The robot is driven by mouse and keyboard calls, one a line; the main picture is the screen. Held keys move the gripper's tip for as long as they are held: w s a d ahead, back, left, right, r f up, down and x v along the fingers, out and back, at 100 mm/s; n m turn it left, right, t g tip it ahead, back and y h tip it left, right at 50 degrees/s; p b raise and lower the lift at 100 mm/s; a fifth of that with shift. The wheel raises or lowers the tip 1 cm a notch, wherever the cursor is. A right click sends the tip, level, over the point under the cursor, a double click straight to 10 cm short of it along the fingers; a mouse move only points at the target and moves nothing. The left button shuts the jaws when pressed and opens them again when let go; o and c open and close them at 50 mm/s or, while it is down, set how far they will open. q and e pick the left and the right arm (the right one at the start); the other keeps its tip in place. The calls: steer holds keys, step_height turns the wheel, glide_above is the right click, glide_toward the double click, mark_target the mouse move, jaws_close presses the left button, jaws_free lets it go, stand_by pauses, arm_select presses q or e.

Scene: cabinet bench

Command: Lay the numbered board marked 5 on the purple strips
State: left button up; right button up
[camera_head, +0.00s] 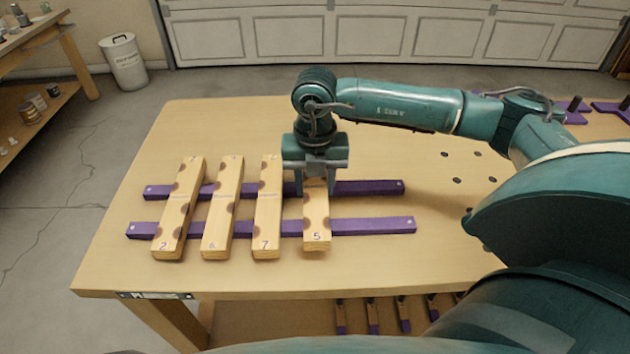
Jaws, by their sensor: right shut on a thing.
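The wooden board marked 5 (316,228) lies across or just above the two purple strips, to the right of the other boards; I cannot tell whether it touches them. My right gripper (315,188) points down over its far half and is shut on it. The far purple strip (368,188) and the near purple strip (375,226) run left to right and show bare to the right of the board. The board marked 7 (268,215) is its close left neighbour. My left gripper is not in view.
Boards marked 2 (177,215) and 6 (222,215) lie across the strips further left. The wooden bench (150,278) is clear in front of the strips. Several purple-ended pieces (372,318) sit on the shelf below.

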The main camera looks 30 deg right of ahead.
steer(key=shift+f+b, duration=0.55)
steer(key=shift+b, duration=0.05)
stand_by(1.3)
steer(key=shift+f+b, duration=0.35)
steer(key=shift+f, duration=0.2)
stand_by(1.1)
steer(key=o, duration=1.2)
steer(key=shift+c, duration=0.2)
steer(key=shift+r, duration=0.1)
steer(key=shift+r+p, duration=2.6)
steer(key=shift+r, duration=1.35)
steer(key=shift+s+f, duration=0.1)
